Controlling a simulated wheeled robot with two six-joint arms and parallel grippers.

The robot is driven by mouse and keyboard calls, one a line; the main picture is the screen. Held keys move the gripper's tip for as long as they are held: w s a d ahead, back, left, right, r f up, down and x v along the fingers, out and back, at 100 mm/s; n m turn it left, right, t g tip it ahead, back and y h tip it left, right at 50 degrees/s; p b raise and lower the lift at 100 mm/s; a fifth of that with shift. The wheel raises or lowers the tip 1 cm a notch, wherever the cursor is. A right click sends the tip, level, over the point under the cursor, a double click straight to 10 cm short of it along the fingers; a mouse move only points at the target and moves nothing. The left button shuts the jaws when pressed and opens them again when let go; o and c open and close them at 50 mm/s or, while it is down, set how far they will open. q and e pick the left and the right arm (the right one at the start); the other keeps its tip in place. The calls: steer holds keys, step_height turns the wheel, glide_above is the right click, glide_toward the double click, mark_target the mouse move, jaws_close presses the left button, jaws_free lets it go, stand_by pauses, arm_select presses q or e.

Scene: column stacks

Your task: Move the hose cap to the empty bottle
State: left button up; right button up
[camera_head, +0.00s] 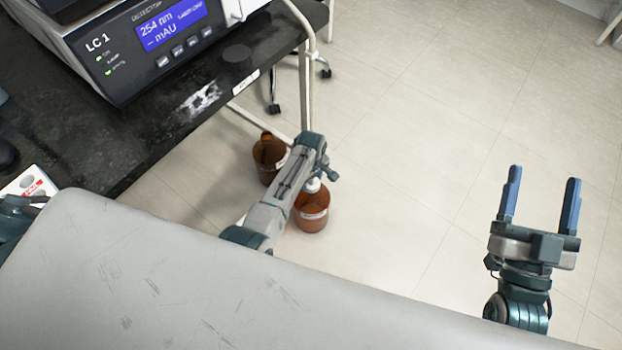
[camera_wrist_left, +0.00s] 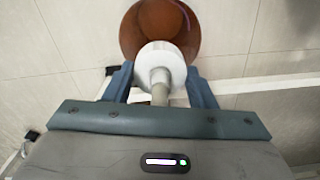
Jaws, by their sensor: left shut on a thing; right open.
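A brown bottle (camera_head: 311,214) with a pale label stands on the floor beside the bench. The white hose cap (camera_head: 313,185) shows at its neck. A second brown bottle (camera_head: 268,160) stands just behind it to the left, with no white cap visible on it. In the left wrist view, my left gripper (camera_wrist_left: 160,70) is shut on the hose cap (camera_wrist_left: 150,54), with the brown bottle (camera_wrist_left: 160,18) directly beyond it. I cannot tell whether the cap is seated on the neck or just above it. My right gripper (camera_head: 542,180) is open and empty over the floor at the right.
A black bench (camera_head: 170,135) with an LC instrument (camera_head: 150,45) fills the upper left. The tiled floor at the right is clear.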

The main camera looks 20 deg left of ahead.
arm_select(q)
steer(key=o, duration=1.1)
steer(key=shift+c, duration=0.2)
steer(key=shift+r, duration=0.15)
step_height(320, 180, up, 11)
steer(key=p, duration=0.3)
steer(key=shift+f+p, duration=0.2)
steer(key=shift+p, duration=0.1)
